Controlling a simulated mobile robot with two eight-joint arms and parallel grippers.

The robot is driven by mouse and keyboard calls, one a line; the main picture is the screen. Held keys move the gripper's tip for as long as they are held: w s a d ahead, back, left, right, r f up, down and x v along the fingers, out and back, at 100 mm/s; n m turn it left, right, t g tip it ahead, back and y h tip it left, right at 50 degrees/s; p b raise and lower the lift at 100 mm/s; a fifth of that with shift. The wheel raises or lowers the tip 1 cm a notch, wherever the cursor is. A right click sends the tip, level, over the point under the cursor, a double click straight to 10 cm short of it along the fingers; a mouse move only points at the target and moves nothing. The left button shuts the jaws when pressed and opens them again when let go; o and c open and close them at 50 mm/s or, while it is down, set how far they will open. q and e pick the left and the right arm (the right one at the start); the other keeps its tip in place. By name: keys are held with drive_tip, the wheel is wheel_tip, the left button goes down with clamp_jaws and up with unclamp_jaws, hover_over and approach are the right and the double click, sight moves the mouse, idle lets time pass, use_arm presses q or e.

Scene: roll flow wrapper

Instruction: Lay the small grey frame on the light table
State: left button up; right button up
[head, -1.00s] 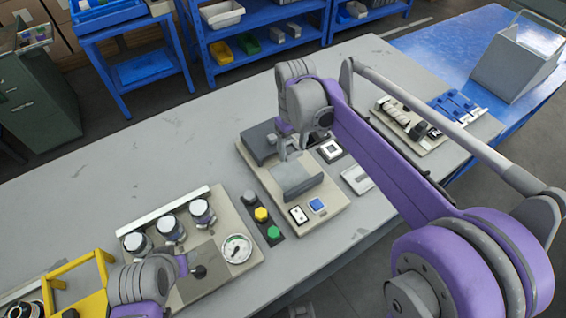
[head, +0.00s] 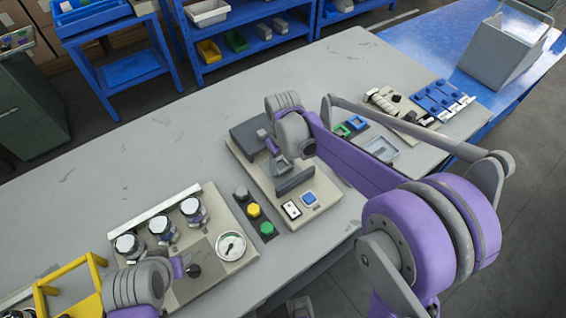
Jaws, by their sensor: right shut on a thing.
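My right gripper (head: 283,166) is over the beige machine base (head: 323,188) in the middle of the table. It is shut at the upper edge of a steep grey flap (head: 297,180), which it appears to hold. I cannot make out the small grey frame for certain. A black holder with a green frame (head: 342,130) and a blue frame (head: 357,123) is partly hidden by my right arm. A pale framed panel (head: 381,148), perhaps the light table, lies beyond that arm. My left gripper (head: 182,267) is low at the left, by a dark knob; its jaws are unclear.
Yellow, green and dark buttons (head: 254,211) stand left of the machine. A panel with a round gauge (head: 231,246) and several jars is further left, with a yellow stand (head: 75,285) beside it. The table's back left (head: 140,150) is clear.

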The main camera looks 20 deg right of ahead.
sight(283, 168)
drive_tip(key=shift+f, duration=0.2)
drive_tip(key=o, duration=1.3)
drive_tip(key=shift+r, duration=0.15)
wheel_tip(283, 168, up, 11)
drive_tip(key=p, duration=0.1)
drive_tip(key=s+d+f+m+t, duration=0.1)
drive_tip(key=s+f, duration=0.1)
drive_tip(key=s, duration=0.4)
drive_tip(key=s+d+f+m+t, duration=0.1)
drive_tip(key=s+d+f+t, duration=0.1)
drive_tip(key=s, duration=0.5)
drive_tip(key=s+d+f+m+t, duration=0.1)
drive_tip(key=s+f+m+t, duration=0.1)
drive_tip(key=s, duration=0.5)
drive_tip(key=shift+s+d+f, duration=0.15)
drive_tip(key=shift+d+f, duration=0.05)
drive_tip(key=shift+f, duration=0.4)
